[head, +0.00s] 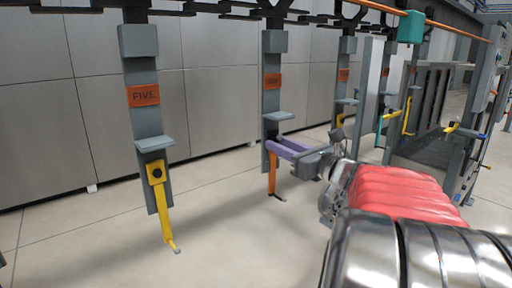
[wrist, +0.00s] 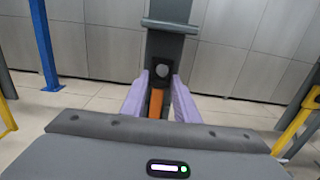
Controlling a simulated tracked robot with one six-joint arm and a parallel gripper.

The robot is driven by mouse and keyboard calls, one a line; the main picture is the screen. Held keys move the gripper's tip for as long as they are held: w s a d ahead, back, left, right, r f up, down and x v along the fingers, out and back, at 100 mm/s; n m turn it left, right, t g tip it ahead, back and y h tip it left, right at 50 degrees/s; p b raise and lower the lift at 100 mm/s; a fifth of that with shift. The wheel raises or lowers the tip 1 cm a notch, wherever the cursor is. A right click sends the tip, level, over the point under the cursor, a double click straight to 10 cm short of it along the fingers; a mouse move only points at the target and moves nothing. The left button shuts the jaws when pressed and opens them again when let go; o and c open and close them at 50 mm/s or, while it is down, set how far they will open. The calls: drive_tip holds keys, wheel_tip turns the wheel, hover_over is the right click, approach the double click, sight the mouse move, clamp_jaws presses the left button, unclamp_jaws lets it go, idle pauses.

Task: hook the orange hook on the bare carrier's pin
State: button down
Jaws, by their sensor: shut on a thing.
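The orange hook (head: 272,172) hangs down below the purple jaws of my gripper (head: 275,149) in the head view, with a dark tip at its lower end. My gripper is shut on it. In the wrist view the hook (wrist: 155,103) shows as an orange strip between the two jaws (wrist: 155,95). The jaws are right at the front of a grey carrier (head: 271,98) with an orange label. A round grey pin end (wrist: 162,71) shows on this carrier (wrist: 163,47), just beyond the hook. The jaws hide the hook's head in the head view, so I cannot tell whether it is around the pin.
A carrier labelled FIVE (head: 140,96) at left bears a yellow hook (head: 162,205). More carriers (head: 345,75) hang farther right, beside a grey rack (head: 430,105). A small shelf (head: 278,116) juts out above my jaws. The floor below is clear.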

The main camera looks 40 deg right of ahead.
drive_tip(key=c, duration=1.3)
unclamp_jaws()
drive_tip(key=s, duration=1.3)
drive_tip(key=shift+s+d+f, duration=0.2)
drive_tip(key=shift+s+f, duration=0.05)
drive_tip(key=shift+s, duration=0.15)
